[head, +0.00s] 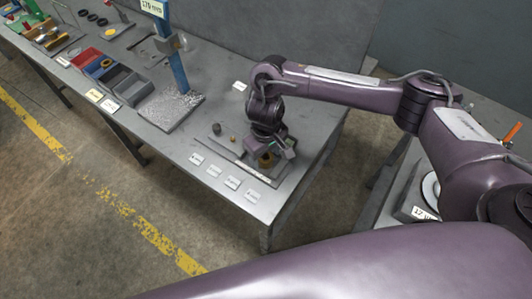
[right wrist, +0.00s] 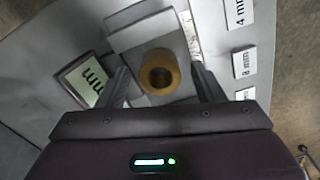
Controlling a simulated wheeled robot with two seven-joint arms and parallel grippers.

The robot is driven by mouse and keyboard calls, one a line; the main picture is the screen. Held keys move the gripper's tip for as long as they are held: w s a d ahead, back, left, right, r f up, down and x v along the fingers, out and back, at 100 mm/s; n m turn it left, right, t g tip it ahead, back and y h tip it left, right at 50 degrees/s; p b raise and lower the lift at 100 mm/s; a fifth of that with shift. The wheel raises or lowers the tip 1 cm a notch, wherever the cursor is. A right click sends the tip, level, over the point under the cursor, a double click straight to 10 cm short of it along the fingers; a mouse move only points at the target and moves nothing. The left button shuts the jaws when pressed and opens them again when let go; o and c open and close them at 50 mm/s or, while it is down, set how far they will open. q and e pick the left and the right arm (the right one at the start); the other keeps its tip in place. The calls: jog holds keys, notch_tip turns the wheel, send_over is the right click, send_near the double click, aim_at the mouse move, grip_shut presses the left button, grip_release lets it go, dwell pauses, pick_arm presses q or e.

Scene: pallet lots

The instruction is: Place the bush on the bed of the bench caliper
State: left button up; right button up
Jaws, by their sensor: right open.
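The bush (right wrist: 160,72) is a short brass-coloured ring with a dark bore. In the right wrist view it stands upright on a grey block of the bench caliper (right wrist: 125,40), between the fingers of my right gripper (right wrist: 160,88). The fingers are open, with a gap on each side of the bush. The bench caliper (head: 246,169) lies near the table's end, with a pale scale strip and a display (right wrist: 84,82) reading "mm". My left gripper is out of view.
Several white label cards (head: 232,182) lie along the table's front edge. Two small round pieces (head: 216,128) sit left of the gripper. A blue post (head: 178,65) stands on a speckled plate farther left, beside coloured bins (head: 122,84). The floor in front is clear.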

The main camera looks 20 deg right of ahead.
aim_at(266, 157)
notch_tip(266, 157, up, 12)
jog(key=p, duration=0.3)
jog(key=shift+r, duration=0.2)
jog(key=shift+f, duration=0.1)
dwell(0.5)
